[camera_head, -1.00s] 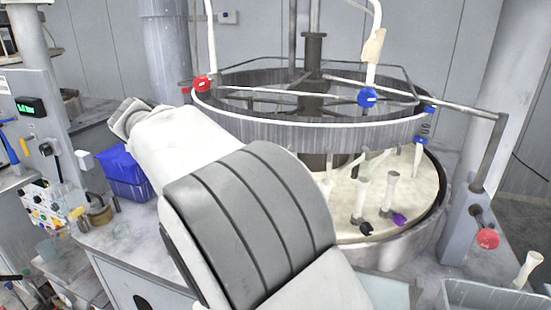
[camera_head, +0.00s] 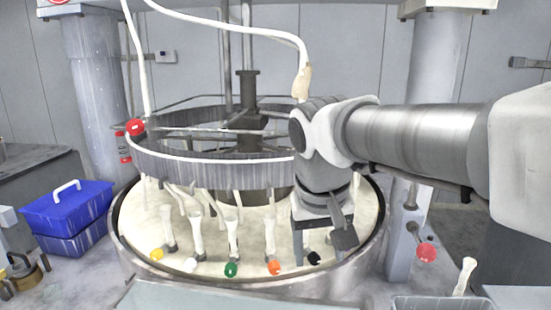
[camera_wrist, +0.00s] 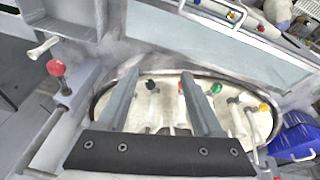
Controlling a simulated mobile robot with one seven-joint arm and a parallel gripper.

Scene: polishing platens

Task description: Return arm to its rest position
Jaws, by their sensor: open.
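My arm reaches in from the right in the head view and bends down over the right part of the round cream platen (camera_head: 190,250). My gripper (camera_head: 328,240) points down in front of the dark ring, over the platen's right side, and partly hides the black-ended handle (camera_head: 314,257). In the wrist view my gripper (camera_wrist: 160,80) has its two grey fingers wide apart with nothing held between them. The platen shows behind the fingers, with several handles lying on it.
Handles with yellow, white, green (camera_head: 231,269) and orange (camera_head: 274,267) ends line the platen's front. A grey ring (camera_head: 210,170) hangs above. A blue box (camera_head: 68,215) stands left; a red knob (camera_head: 426,253) is on the right post. A grey tray (camera_head: 440,302) sits front right.

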